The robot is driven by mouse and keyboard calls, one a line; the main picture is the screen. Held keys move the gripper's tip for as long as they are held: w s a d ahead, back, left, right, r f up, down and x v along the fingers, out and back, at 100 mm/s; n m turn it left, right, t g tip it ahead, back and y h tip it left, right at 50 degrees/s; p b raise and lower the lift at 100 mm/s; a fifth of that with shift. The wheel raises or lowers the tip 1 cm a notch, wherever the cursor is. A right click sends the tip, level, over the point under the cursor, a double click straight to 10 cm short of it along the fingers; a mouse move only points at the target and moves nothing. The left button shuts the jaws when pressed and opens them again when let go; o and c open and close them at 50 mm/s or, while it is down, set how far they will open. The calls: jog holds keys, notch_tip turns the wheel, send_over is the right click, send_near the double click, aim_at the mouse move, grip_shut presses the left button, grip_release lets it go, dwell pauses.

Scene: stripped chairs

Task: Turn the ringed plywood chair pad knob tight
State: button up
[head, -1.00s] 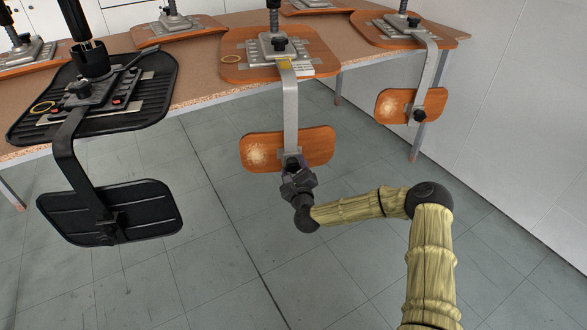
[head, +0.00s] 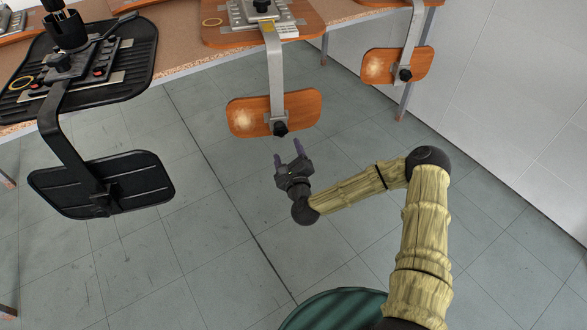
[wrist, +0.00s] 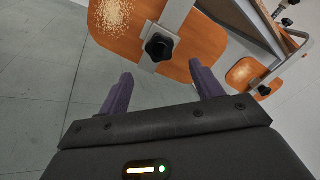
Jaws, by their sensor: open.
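My gripper (head: 288,147) is open and empty, with purple fingers. In the wrist view its fingertips (wrist: 160,72) point toward the knob, apart from it, with the knob lying between their lines.
Another plywood pad (head: 378,68) with a black knob hangs at right, near a table leg (head: 405,100). The tiled floor (head: 200,260) below is clear.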

jog(key=p+v, duration=0.1)
jog(key=v, duration=0.6)
jog(key=shift+s, duration=0.25)
